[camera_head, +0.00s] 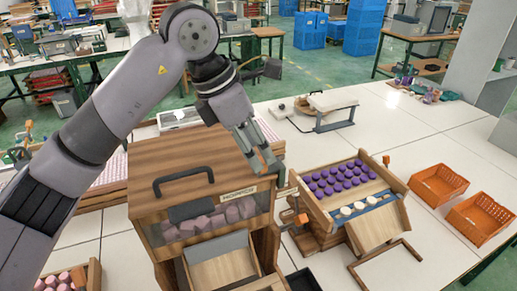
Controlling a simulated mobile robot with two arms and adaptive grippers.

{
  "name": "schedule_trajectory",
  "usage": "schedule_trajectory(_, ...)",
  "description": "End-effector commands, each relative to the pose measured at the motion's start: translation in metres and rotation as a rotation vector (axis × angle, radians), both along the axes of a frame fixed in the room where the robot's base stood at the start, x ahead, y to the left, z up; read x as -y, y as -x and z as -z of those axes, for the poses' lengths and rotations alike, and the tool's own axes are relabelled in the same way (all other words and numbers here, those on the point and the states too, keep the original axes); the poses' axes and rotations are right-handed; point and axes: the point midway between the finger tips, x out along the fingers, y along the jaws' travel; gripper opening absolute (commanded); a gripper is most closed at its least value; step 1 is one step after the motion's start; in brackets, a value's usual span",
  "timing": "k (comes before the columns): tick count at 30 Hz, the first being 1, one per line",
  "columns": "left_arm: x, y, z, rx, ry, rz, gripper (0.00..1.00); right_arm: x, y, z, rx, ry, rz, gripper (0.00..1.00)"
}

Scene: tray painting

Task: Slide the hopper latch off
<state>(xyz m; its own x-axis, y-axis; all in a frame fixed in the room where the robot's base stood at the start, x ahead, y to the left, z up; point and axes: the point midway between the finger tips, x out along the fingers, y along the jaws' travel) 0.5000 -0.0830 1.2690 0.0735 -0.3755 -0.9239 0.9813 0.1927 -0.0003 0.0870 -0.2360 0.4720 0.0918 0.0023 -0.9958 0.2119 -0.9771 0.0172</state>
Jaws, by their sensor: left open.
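The hopper (150,202) is a brown wooden box with a black handle on its sloped lid. Pink blocks show through its front window, and a small label (238,193) sits at the window's upper right. A small wooden piece with an orange knob (302,218) stands at the hopper's right side; I cannot tell if it is the latch. My left gripper (262,160) is open and empty, pointing down over the lid's right edge, behind the label. The gripper hides part of that edge, and I cannot tell whether its fingertips touch anything. My right gripper is not in view.
A wooden rack (316,213) with rows of purple discs and a few cream ones stands right of the hopper. Two orange baskets (440,186) lie farther right. A white board on a stand (332,101) is behind.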

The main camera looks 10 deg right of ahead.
Motion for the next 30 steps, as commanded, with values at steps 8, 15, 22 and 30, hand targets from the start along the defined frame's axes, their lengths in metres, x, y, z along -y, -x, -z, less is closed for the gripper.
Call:
schedule_trajectory(8,0.010,-0.002,0.025,0.001,0.001,0.001,0.43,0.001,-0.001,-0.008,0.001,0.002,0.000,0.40)
schedule_trajectory(15,0.011,-0.002,0.027,0.001,0.001,0.001,0.43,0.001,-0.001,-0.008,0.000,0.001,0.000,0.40)
schedule_trajectory(22,0.011,-0.002,0.027,0.001,0.001,0.001,0.32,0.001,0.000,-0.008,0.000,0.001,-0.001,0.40)
schedule_trajectory(30,0.011,-0.002,0.027,0.001,0.001,0.000,0.14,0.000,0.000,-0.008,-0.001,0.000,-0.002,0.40)
